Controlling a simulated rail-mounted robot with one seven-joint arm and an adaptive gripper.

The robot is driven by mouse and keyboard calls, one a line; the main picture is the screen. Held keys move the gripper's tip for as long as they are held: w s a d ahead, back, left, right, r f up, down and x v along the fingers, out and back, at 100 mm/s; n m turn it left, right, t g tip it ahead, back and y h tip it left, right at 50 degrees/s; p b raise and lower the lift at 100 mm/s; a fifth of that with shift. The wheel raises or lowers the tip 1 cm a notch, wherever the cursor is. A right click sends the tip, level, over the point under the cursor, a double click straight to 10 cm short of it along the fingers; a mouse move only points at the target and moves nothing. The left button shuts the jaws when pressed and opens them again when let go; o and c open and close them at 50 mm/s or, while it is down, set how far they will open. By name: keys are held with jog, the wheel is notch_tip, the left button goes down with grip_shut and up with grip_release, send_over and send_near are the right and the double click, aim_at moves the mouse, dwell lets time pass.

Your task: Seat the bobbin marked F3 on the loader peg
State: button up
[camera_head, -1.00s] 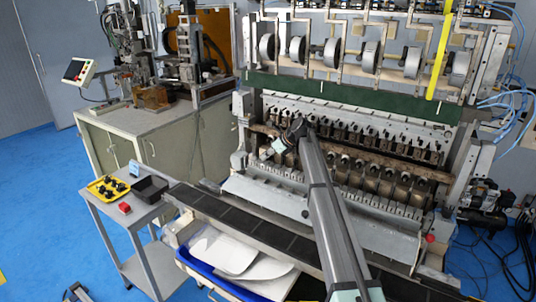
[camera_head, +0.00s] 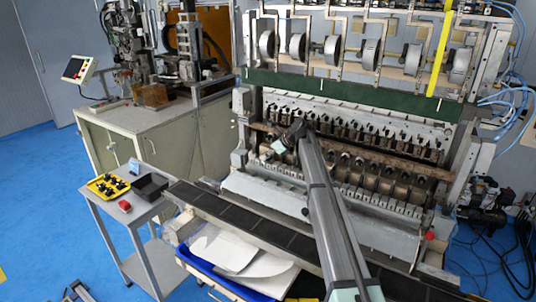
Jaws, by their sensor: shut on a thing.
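My arm reaches up from the bottom right across the winding machine (camera_head: 270,192). Its far visible end is a dark joint with a pale green part in front of the machine's row of dark fittings. My gripper's fingers do not show, so what they hold is hidden. A yellow tray (camera_head: 94,189) with several small black bobbin-like pieces (camera_head: 112,186) stands on the small grey cart at left. Their markings are too small to read, so I cannot pick out F3. I cannot single out the loader peg.
A dark ledge (camera_head: 225,212) runs along the machine's front, above a blue bin (camera_head: 205,268) of white sheets. A workbench (camera_head: 150,135) stands behind.

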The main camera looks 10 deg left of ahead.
jog(key=shift+f, duration=0.4)
jog(key=o, duration=0.8)
jog(key=v, duration=1.2)
